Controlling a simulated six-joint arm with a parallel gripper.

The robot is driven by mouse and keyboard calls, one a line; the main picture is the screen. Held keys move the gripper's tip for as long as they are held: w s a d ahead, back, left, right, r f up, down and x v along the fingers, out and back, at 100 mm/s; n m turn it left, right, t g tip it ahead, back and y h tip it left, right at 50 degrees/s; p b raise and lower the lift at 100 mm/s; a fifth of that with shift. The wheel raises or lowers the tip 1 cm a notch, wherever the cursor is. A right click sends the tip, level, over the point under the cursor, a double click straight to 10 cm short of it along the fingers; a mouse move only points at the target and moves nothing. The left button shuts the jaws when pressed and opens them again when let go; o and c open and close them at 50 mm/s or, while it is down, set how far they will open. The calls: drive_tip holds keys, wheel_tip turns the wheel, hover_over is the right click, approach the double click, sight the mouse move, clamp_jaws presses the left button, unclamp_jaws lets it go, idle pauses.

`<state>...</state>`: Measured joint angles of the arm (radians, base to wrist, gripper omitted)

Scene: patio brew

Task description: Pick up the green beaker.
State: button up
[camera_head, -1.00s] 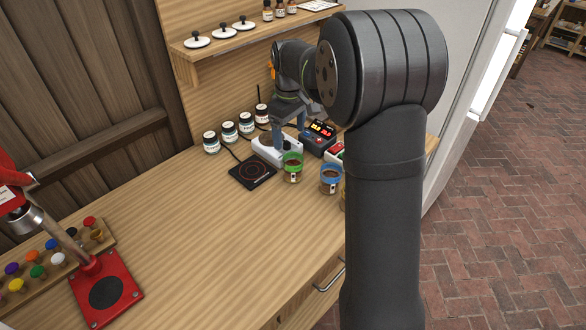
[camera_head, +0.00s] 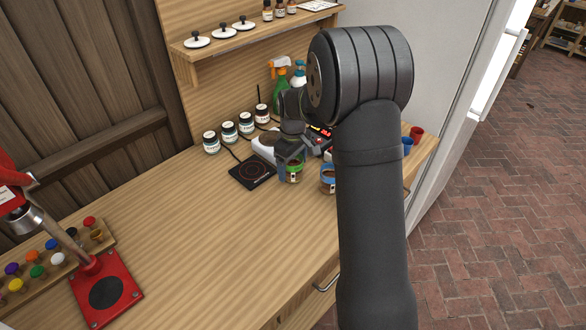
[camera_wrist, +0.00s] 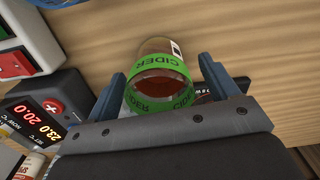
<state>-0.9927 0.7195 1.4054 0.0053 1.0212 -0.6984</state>
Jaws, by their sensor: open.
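The green beaker (camera_wrist: 162,68) is a clear glass with a green band reading "CIDER" and brownish contents. In the wrist view it lies between the two blue-grey fingers of my gripper (camera_wrist: 165,85), which are open on either side of it. In the head view the green beaker (camera_head: 293,175) stands on the wooden counter, and my gripper (camera_head: 290,158) is over it, partly hiding it. I cannot tell whether either finger touches the glass.
A blue-banded beaker (camera_head: 328,178) stands close to the right. A display box (camera_wrist: 38,112) is near my gripper.

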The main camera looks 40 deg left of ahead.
drive_tip(key=c, duration=1.2)
drive_tip(key=shift+r, duration=0.25)
